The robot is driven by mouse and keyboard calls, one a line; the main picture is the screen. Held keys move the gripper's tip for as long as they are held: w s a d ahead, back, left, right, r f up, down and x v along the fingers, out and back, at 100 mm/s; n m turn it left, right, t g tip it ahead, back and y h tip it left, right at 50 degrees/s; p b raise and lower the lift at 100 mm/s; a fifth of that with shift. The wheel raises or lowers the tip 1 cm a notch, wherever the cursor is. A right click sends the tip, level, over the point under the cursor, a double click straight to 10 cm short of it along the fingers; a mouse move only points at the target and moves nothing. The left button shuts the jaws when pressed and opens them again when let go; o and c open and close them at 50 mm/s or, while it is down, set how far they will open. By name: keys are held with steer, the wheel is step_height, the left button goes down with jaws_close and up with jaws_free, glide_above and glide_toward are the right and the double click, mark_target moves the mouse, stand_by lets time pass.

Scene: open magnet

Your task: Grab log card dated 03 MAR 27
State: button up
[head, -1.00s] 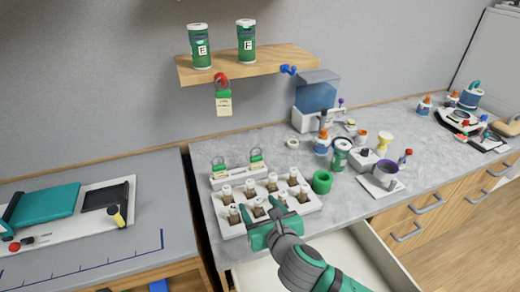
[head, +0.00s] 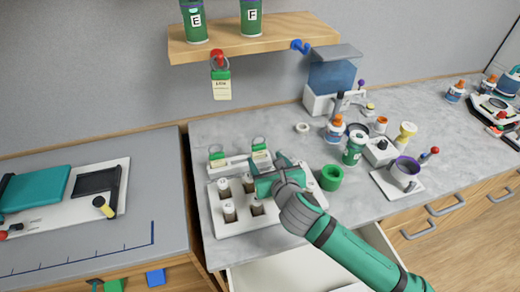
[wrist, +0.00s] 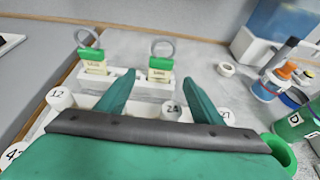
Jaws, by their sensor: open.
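Three log cards with green tops and grey rings are in view. One card (head: 221,86) hangs from a red hook under the shelf. A left card (head: 217,157) and a right card (head: 260,149) stand in a white holder (head: 232,166) behind the vial tray. In the wrist view the left card (wrist: 95,62) and right card (wrist: 160,67) stand beyond my fingertips. Their print is too small to read, so I cannot tell which bears 03 MAR 27. My gripper (head: 266,164) is open and empty, above the tray and in front of the right card.
The white vial tray (head: 215,218) lies under my gripper, with several capped vials. A green ring-shaped cup (head: 331,178) stands right of it. Bottles and a blue-grey device (head: 331,78) are farther right. The wooden shelf (head: 290,38) with green canisters overhangs the back. An open drawer (head: 290,272) is below.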

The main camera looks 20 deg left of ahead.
mark_target(259, 150)
steer(key=shift+r+x, duration=0.15)
steer(key=shift+x, duration=1.45)
steer(key=shift+r+x, duration=0.15)
steer(key=shift+x, duration=1.45)
steer(key=c, duration=1.1)
